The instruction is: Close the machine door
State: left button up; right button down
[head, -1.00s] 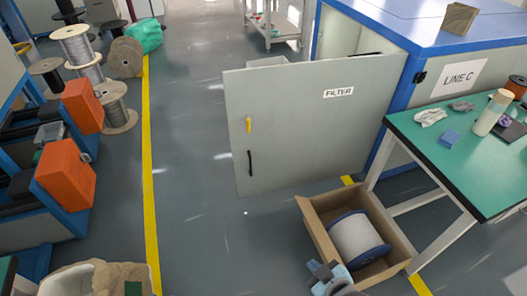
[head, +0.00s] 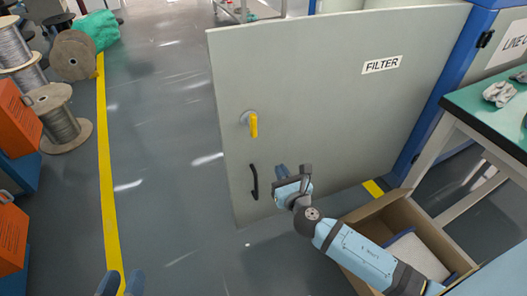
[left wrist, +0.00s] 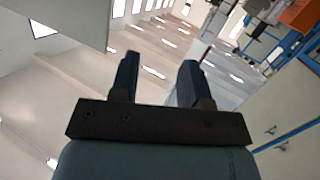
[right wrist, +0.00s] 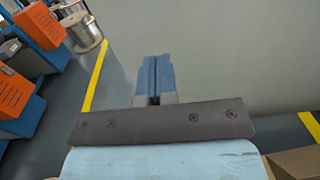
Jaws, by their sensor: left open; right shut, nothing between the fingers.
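The grey machine door (head: 310,110) stands open, swung out from the blue-framed machine at the right, with a FILTER label on its face. It carries a yellow latch handle (head: 253,125) and a black pull handle (head: 253,182) near its left edge. My right gripper (head: 281,172) is shut and empty, in front of the door to the right of the black handle. In the right wrist view its closed fingers (right wrist: 156,75) point at the grey door surface; contact cannot be told. My left gripper (head: 122,284) is open and empty at the bottom left, away from the door.
A green-topped table (head: 500,115) is at the right. Cable spools (head: 58,125) and orange bins (head: 15,125) line the left. The aisle floor between is clear.

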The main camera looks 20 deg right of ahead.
aim_at(260, 135)
jog(key=w, duration=0.4)
jog(key=w+b, duration=0.1)
jog(key=w, duration=0.3)
jog(key=w+b, duration=0.1)
jog(key=w, duration=0.4)
jog(key=shift+d, duration=0.3)
jog(key=shift+w, duration=0.45)
pick_arm(q)
jog(key=r, duration=0.1)
jog(key=d+r+t+h, duration=0.1)
jog(key=r, duration=0.1)
jog(key=r+t+h, duration=0.1)
jog(key=shift+w+d+r, duration=0.1)
jog(key=shift+d+r, duration=0.3)
pick_arm(e)
jog(key=shift+w+r, duration=0.1)
